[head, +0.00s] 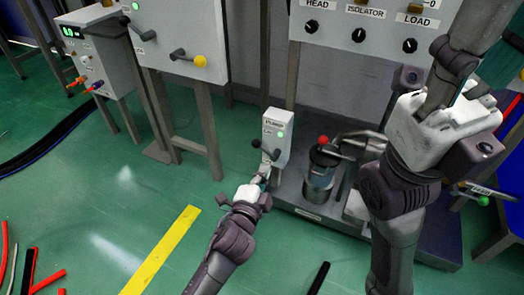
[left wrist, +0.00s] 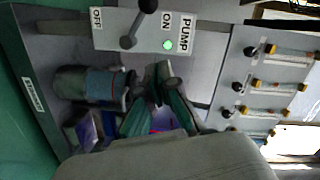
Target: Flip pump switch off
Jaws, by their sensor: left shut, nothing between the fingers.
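The white pump switch box (head: 277,138) stands at the middle of the head view, with a lit green light. In the left wrist view the switch panel (left wrist: 185,42) appears turned on its side, with OFF at its left end and ON beside the lit light. Its lever (left wrist: 138,24) ends in a black knob and tilts away from the panel face. My left gripper (head: 263,174) is just below the box. Its fingers (left wrist: 168,84) are shut and empty, apart from the lever in the wrist view. My right arm's wrist (head: 435,130) is at the right; its fingers are unclear.
A metal cylinder (head: 319,178) stands right of the switch box on a grey base (head: 300,205). A panel with knobs (head: 359,35) is behind. A cabinet with a yellow-knobbed lever (head: 200,61) stands at the left.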

